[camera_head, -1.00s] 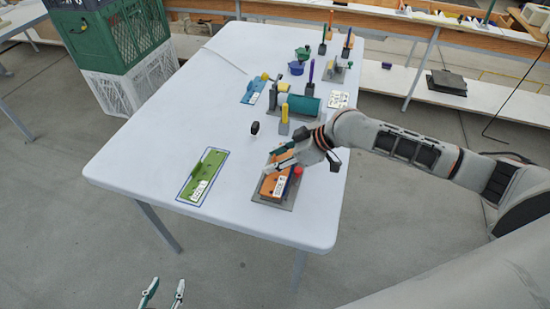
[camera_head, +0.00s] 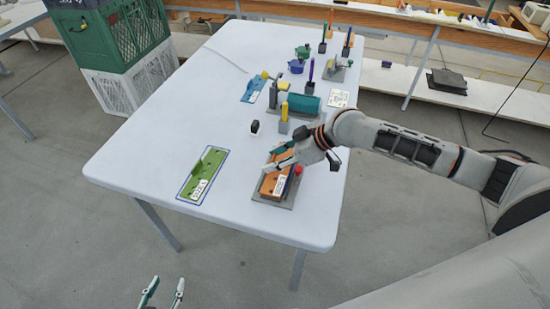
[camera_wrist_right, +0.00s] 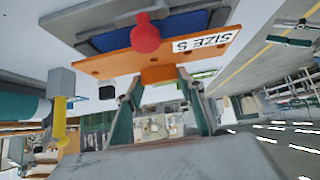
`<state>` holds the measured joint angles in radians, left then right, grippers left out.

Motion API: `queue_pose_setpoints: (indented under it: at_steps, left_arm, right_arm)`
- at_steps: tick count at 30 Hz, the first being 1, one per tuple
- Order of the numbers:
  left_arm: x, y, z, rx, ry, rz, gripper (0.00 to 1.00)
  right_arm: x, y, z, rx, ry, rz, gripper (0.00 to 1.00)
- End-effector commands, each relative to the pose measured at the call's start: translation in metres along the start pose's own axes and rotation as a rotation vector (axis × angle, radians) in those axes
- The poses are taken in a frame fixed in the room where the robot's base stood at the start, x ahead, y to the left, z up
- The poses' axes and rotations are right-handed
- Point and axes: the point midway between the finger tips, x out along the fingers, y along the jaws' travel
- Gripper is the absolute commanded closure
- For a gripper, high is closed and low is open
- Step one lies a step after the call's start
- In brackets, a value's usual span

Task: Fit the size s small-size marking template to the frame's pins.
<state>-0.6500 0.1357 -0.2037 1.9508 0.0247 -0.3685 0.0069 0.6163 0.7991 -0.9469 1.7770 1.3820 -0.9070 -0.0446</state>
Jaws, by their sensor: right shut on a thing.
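The orange template with a white "SIZE S" label (camera_wrist_right: 204,42) is over the grey-based frame (camera_head: 288,202) at the table's near right; it also shows in the head view (camera_head: 269,184). My right gripper (camera_head: 277,158) is shut on the template's raised orange tab (camera_wrist_right: 159,75). A red knob (camera_head: 299,170) stands at the frame's right side and shows large in the wrist view (camera_wrist_right: 146,38). A blue part of the frame (camera_wrist_right: 185,24) lies behind the template. I cannot tell whether the pins are in its holes. My left gripper (camera_head: 163,291) is open and empty, off the table's near edge.
A green labelled template (camera_head: 206,171) lies in a blue outline to the left. A small black-and-white item (camera_head: 255,127), a yellow-handled tool (camera_head: 284,112) and a teal cylinder (camera_head: 304,106) stand behind. The left table surface (camera_head: 150,120) is clear.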

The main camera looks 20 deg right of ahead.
Motion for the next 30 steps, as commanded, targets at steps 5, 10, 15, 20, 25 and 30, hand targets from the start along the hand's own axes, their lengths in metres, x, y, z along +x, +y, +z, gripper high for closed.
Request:
queue_pose_setpoints:
  at_steps: [5,10,15,20,25,30]
  left_arm:
    - [0.0000,0.0000,-0.0001,0.000,0.000,0.000,0.60]
    - [0.0001,0.0000,-0.0001,0.000,0.000,0.000,0.60]
    - [0.0003,0.0001,0.0001,0.000,0.000,0.000,0.60]
    - [0.0010,0.0002,0.0008,0.000,0.001,0.000,0.60]
    - [0.0017,0.0004,0.0017,0.000,0.001,0.000,0.60]
    - [0.0024,0.0005,0.0025,0.000,0.001,0.000,0.60]
  right_arm:
    - [-0.0002,0.0002,-0.0004,0.000,0.001,0.000,0.83]
    - [-0.0003,0.0003,-0.0005,-0.001,0.000,0.001,0.83]
    - [0.0004,0.0001,0.0002,0.000,0.001,0.000,0.83]
    - [0.0022,0.0001,0.0021,0.000,0.000,0.000,0.83]
    - [0.0045,0.0001,0.0044,0.001,0.000,0.000,0.83]
    - [0.0066,0.0001,0.0067,0.001,0.000,0.000,0.83]
